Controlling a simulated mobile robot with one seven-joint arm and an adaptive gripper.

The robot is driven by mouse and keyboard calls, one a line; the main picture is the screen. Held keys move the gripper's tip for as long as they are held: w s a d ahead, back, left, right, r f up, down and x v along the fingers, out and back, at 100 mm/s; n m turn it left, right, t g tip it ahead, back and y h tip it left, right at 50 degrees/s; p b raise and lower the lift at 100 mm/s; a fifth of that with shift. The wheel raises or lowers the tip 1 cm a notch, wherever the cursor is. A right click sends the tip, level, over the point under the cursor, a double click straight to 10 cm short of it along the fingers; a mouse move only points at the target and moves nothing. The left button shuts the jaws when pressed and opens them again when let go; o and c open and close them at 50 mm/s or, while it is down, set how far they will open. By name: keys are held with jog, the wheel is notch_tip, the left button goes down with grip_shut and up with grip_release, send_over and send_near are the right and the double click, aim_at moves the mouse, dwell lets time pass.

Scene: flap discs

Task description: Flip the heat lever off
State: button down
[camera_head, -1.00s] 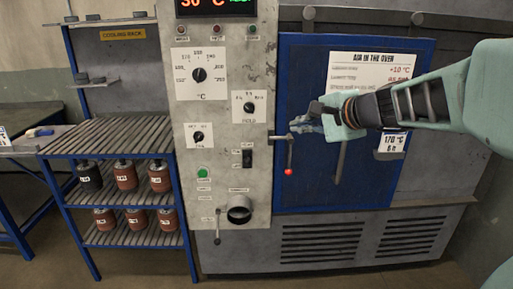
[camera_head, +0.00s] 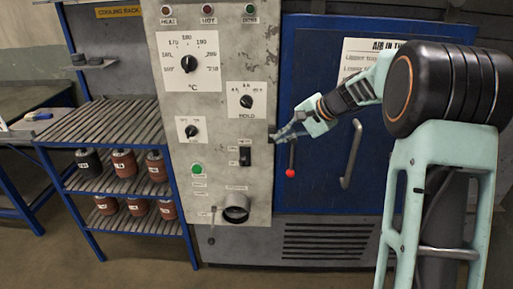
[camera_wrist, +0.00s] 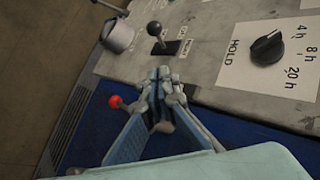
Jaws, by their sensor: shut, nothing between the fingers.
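The heat lever is most likely the black toggle (camera_head: 245,156) in a dark slot on the pale control panel, right of the green button. In the wrist view the toggle (camera_wrist: 156,31) stands out from its slot, with small labels beside it too blurred to read surely. My gripper (camera_head: 276,135) is shut and empty, pointing left at the panel's right edge, just right of the toggle. In the wrist view my gripper's closed fingertips (camera_wrist: 163,74) lie short of the toggle, apparently with a gap between them. Nothing is held.
A red-ended lever (camera_head: 291,172) hangs beside the blue oven door (camera_head: 318,185), close to my gripper; it also shows left of the fingers in the wrist view (camera_wrist: 115,101). The HOLD dial (camera_head: 246,101) is above the toggle. A round pipe port (camera_head: 236,208) is below.

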jog(key=shift+w+d+f, duration=0.15)
jog(key=shift+w+f, duration=0.1)
jog(key=shift+w, duration=0.3)
jog(key=p, duration=0.2)
send_near(244, 160)
jog(key=w+a+f, duration=0.2)
jog(key=w+f, duration=0.3)
jog(key=shift+f+b, duration=0.25)
jog(key=shift+b, duration=0.3)
